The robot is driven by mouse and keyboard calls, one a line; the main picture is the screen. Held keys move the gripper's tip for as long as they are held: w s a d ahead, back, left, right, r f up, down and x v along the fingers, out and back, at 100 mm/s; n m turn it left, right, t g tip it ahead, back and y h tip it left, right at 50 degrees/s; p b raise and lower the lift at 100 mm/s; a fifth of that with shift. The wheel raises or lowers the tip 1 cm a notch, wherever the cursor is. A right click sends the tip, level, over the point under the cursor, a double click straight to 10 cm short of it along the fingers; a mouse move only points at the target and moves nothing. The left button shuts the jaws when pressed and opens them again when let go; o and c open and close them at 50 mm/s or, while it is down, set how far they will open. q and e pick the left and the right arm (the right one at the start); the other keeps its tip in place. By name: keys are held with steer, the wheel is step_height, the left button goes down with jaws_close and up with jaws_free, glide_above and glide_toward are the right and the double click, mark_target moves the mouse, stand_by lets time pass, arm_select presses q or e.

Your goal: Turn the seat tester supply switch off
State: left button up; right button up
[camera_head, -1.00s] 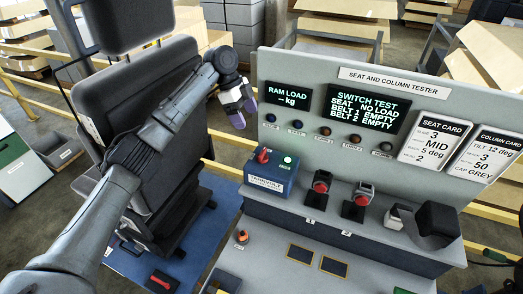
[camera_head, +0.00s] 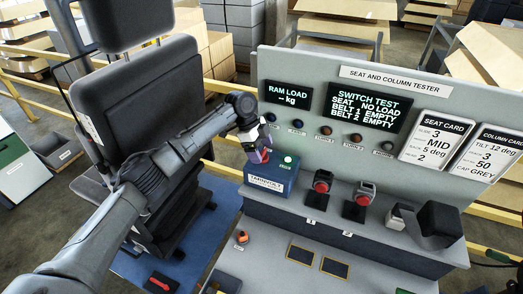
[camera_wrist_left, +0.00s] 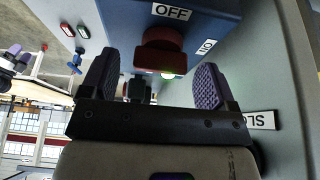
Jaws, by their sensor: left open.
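The supply box (camera_head: 271,175) is a blue unit on the left of the tester bench, with a lit green lamp (camera_head: 287,159). Its red switch (camera_head: 265,156) is partly covered by my left gripper (camera_head: 257,152) in the head view. In the left wrist view the red switch knob (camera_wrist_left: 162,52) lies ahead of and between the two purple-padded fingers of my left gripper (camera_wrist_left: 154,80), which are apart and empty. An OFF label (camera_wrist_left: 171,12) is above the knob. I cannot tell whether a finger touches it. My right gripper does not show in the head view.
The upright tester panel (camera_head: 336,70) stands close behind the box, with displays and a row of buttons. Two red-topped buckle units (camera_head: 322,182) stand to the right on the bench. A black seat (camera_head: 150,110) is at the left, close under my left arm.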

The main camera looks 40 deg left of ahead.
arm_select(q)
steer(key=shift+d+f, duration=0.15)
steer(key=shift+f, duration=0.15)
